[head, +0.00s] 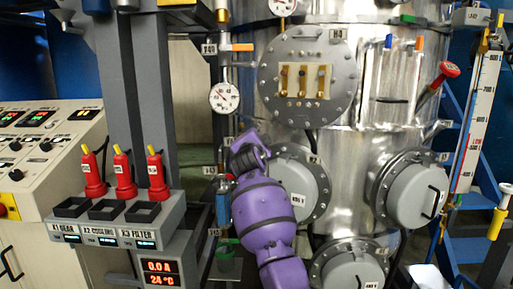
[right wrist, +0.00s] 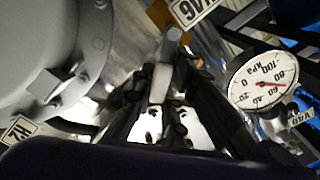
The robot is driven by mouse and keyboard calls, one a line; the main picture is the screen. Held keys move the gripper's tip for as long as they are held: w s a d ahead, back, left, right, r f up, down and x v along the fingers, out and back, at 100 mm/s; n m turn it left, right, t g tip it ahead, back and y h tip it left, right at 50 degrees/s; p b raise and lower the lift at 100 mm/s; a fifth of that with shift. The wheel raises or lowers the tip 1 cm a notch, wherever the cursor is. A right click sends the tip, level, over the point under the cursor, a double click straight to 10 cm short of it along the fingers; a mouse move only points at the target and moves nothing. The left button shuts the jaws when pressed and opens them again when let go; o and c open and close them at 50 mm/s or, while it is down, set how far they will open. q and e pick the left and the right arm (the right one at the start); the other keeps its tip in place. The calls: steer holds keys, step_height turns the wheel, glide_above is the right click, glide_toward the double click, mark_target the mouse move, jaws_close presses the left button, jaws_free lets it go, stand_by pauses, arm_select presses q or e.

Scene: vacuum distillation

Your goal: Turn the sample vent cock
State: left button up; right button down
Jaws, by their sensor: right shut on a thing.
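My right arm, purple, reaches up in front of the vessel in the head view. Its gripper is mostly hidden there behind the wrist. In the right wrist view my right gripper (right wrist: 165,112) is shut on a small grey handle (right wrist: 171,50), which stands up between the dark fingers. It appears to be the sample vent cock; its body is largely hidden by the fingers. In the head view, a blue part (head: 222,208) shows just left of my wrist, with a green-topped container (head: 226,262) below it. My left gripper is in neither view.
A round pressure gauge (right wrist: 262,80) is close to the right of the gripper in the wrist view. A large grey flange (right wrist: 60,45) is close on the left. In the head view, an orange-handled valve (head: 238,47) sits above, and a console with red handles (head: 124,175) stands left.

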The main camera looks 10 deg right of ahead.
steer(key=n, duration=0.2)
steer(key=a+r+n, duration=0.1)
steer(key=shift+w+a+r+n, duration=0.1)
steer(key=shift+w+r+n, duration=0.1)
steer(key=shift+n, duration=0.2)
steer(key=shift+w+a+r+n+p, duration=0.15)
steer(key=shift+a+n, duration=0.1)
steer(key=shift+n, duration=0.35)
steer(key=shift+s+a+r+n+p, duration=0.15)
steer(key=shift+a+n, duration=0.1)
steer(key=shift+n, duration=0.35)
steer(key=shift+w+a+n, duration=0.15)
steer(key=shift+a+n, duration=0.15)
steer(key=shift+n, duration=0.45)
steer(key=shift+w+a+n, duration=0.15)
steer(key=shift+a+n, duration=0.15)
steer(key=shift+n, duration=0.45)
steer(key=c, duration=1.7)
jaws_free()
steer(key=shift+s+a, duration=0.1)
steer(key=v, duration=1.1)
steer(key=shift+s+a+r, duration=0.1)
steer(key=shift+s+r, duration=0.05)
steer(key=shift+s, duration=0.25)
